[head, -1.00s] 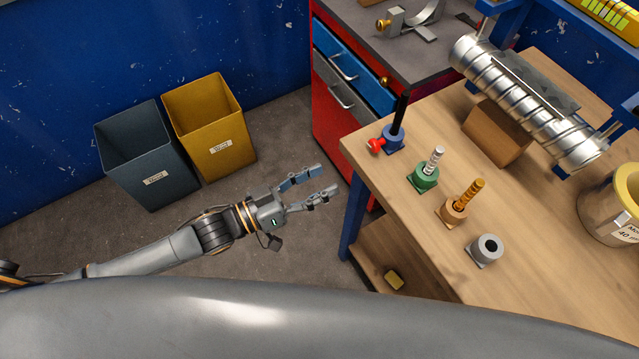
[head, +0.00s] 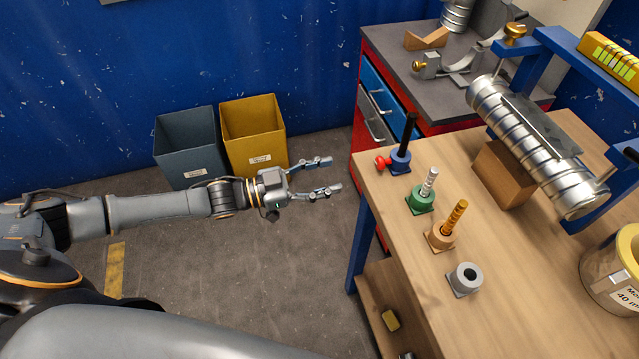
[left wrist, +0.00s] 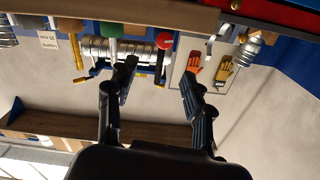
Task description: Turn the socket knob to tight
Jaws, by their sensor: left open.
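The red socket knob (head: 382,162) sticks out from the left side of a blue socket (head: 400,163) near the table's left corner. A black rod (head: 408,130) stands in that socket. My left gripper (head: 328,175) is open and empty, left of the table edge and apart from the knob. In the left wrist view, which looks upside down, the red knob (left wrist: 164,41) shows beyond the open fingers (left wrist: 158,72). Which way the knob is set cannot be told. My right gripper is not in view.
A red cabinet (head: 365,130) stands behind. Grey (head: 187,150) and yellow (head: 255,135) bins stand left.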

